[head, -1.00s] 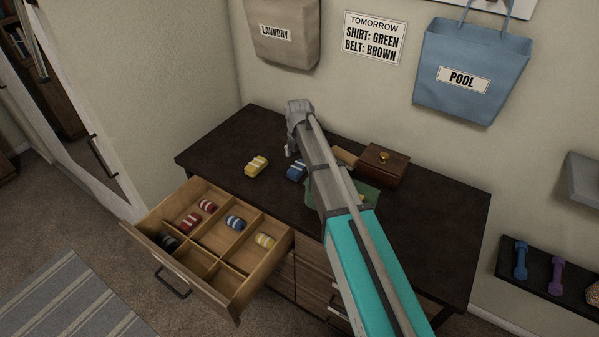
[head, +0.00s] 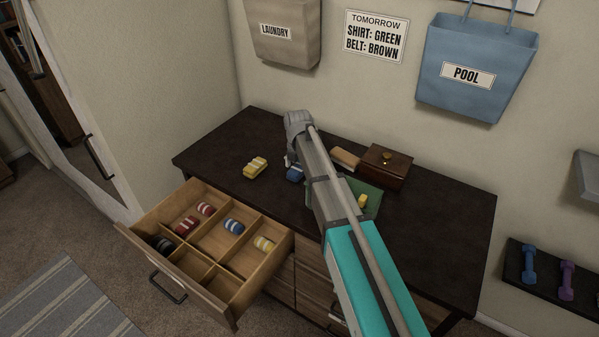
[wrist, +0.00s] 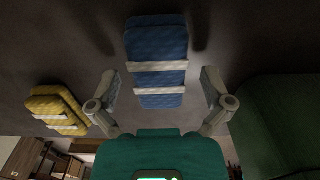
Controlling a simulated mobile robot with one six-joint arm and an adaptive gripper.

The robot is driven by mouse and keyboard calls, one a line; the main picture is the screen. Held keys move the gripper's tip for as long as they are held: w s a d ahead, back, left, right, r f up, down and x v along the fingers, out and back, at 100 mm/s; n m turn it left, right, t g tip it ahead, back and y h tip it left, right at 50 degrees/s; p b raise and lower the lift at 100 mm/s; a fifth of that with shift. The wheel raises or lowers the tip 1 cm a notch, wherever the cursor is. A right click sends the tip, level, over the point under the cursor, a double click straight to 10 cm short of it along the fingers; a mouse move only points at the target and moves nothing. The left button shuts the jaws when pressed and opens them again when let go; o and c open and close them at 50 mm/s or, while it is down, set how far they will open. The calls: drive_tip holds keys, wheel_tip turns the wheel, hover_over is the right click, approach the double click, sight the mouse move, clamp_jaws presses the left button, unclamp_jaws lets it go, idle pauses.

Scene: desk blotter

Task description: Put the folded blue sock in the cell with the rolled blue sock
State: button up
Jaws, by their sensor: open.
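The folded blue sock (head: 294,174) lies on the dark dresser top, partly hidden behind my arm in the head view. In the wrist view the folded blue sock (wrist: 156,62), with two white stripes, reaches between the fingers. My gripper (wrist: 160,92) is open, with one finger on either side of the sock and a gap on both sides. In the head view my gripper's fingertips are mostly hidden by the arm. The rolled blue sock (head: 233,226) lies in a middle cell of the open divided drawer (head: 273,271).
A folded yellow sock (head: 256,167) lies left of the blue one. In the drawer are red socks (head: 206,209), a black sock (head: 163,243) and a yellow sock (head: 264,243); front cells look empty.

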drive_tip(key=shift+c, duration=0.3)
drive_tip(key=c, duration=1)
drive_tip(key=shift+r, duration=0.2)
wheel_tip(320, 180, up, 2)
drive_tip(key=shift+r+p, duration=0.1)
drive_tip(key=shift+p, duration=1.1)
drive_tip(key=s+d+r+p, duration=0.1)
drive_tip(key=s+r+p, duration=0.2)
drive_tip(key=s, duration=0.1)
drive_tip(key=s+d+r+p, duration=0.1)
drive_tip(key=s+r+p, duration=0.3)
drive_tip(key=s, duration=0.1)
drive_tip(key=s+d+r+p, duration=0.1)
drive_tip(key=s+r+p, duration=0.2)
drive_tip(key=s, duration=0.1)
drive_tip(key=shift+s+d+r+p, duration=0.2)
drive_tip(key=shift+s+d+p, duration=0.05)
drive_tip(key=shift+d+p, duration=0.1)
